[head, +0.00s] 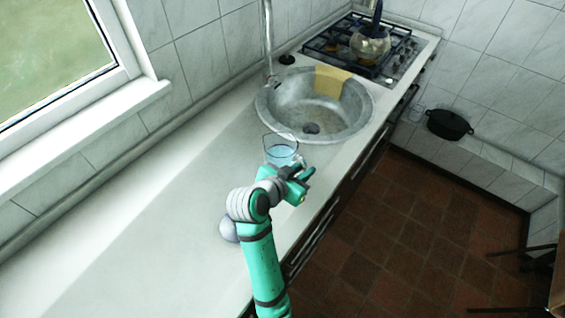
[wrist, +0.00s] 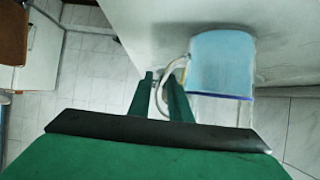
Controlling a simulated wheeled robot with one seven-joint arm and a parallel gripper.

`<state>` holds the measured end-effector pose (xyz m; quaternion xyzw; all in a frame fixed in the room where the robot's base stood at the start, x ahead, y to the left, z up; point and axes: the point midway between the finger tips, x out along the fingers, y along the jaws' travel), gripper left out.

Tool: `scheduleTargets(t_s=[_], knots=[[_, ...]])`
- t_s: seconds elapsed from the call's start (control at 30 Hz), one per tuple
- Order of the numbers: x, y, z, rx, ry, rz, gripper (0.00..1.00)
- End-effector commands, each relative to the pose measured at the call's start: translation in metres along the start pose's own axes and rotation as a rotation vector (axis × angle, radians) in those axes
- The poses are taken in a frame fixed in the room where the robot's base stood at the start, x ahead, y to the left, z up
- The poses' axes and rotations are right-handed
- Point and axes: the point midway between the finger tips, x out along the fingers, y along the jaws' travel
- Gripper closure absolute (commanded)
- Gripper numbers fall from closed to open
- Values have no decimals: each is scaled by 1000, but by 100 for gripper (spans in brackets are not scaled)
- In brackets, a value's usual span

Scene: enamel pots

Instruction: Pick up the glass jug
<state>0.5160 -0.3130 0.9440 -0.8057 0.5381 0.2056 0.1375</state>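The glass jug (head: 281,153) stands on the counter just in front of the sink, with pale blue liquid in it. In the wrist view the jug (wrist: 221,62) is close, to the right of my fingertips, and its curved clear handle (wrist: 165,82) comes toward my gripper (wrist: 162,78). The handle appears between my two fingers, with a gap still showing around it, so the fingers look open. In the head view my gripper (head: 302,180) is beside the jug's near right side, and the arm hides part of its base.
A round metal sink (head: 270,105) with a tan cloth (head: 331,80) on its rim lies behind the jug. A kettle (head: 370,46) stands on the gas hob (head: 322,47). A dark pot (head: 449,124) is at the right wall. The left counter (head: 150,220) is clear.

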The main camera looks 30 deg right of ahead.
Motion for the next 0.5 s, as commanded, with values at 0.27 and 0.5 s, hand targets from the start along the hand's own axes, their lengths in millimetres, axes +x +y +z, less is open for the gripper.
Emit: scheduleTargets(t_s=[0.27, 0.5], knots=[[-1, 0, -2, 3, 4, -1, 100], [0, 1, -1, 0, 1, 2, 100]])
